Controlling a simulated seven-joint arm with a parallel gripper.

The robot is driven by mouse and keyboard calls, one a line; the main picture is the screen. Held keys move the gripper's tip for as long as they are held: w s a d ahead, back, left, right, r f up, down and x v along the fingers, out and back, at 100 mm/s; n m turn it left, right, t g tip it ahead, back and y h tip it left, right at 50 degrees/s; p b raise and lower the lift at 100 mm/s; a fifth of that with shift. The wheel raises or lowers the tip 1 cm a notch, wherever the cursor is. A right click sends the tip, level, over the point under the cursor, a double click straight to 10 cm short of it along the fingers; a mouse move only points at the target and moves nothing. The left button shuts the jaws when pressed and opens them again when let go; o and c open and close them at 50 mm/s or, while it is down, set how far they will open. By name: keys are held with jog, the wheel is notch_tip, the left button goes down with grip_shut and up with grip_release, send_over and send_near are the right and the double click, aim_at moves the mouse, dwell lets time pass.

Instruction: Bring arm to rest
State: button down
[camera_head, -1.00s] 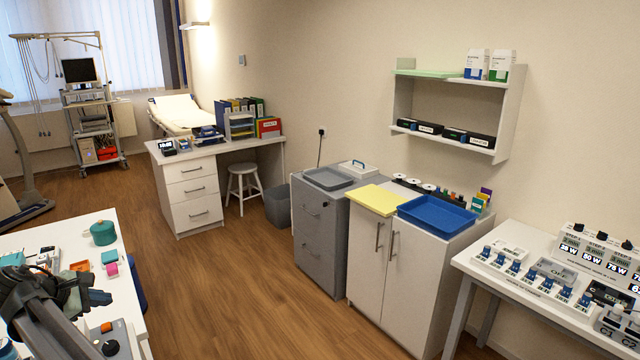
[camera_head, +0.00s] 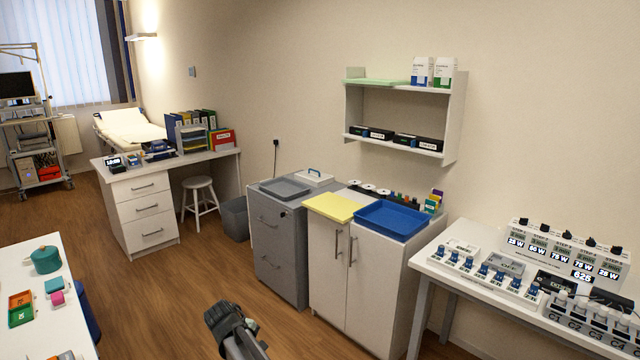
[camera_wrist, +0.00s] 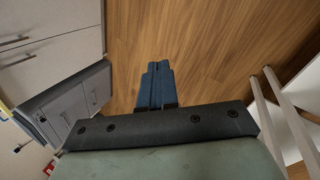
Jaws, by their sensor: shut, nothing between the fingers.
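My gripper shows in the wrist view (camera_wrist: 156,84), where its two blue fingers lie together, shut and empty, above the wooden floor. In the head view only part of my arm (camera_head: 232,330) shows at the bottom middle, in front of the grey and white cabinets. My fingertips cannot be made out in the head view.
Wooden floor (camera_head: 185,290) lies open between the white table (camera_head: 75,335) at left and the grey cabinet (camera_head: 280,255). A white cabinet (camera_head: 325,290) bears a blue tray (camera_head: 392,222). A white bench (camera_head: 430,262) with electrical devices stands at right.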

jog(key=s+d+f+m+g+y, duration=0.1)
jog(key=s+d+f+m, duration=0.35)
jog(key=d, duration=0.75)
jog(key=s+d+f+m+g+y, duration=0.1)
jog(key=s+d+f+m, duration=0.35)
jog(key=d, duration=0.75)
jog(key=s+d+f+m+g+y, duration=0.1)
jog(key=s+d+f+m+g, duration=0.3)
jog(key=d, duration=0.8)
jog(key=s+f+g, duration=0.2)
jog(key=s+f, duration=0.8)
jog(key=s, duration=0.4)
jog(key=s+f+g, duration=0.2)
jog(key=s+f, duration=0.9)
jog(key=s, duration=0.4)
jog(key=shift+s+m, duration=0.2)
jog(key=shift+m, duration=0.2)
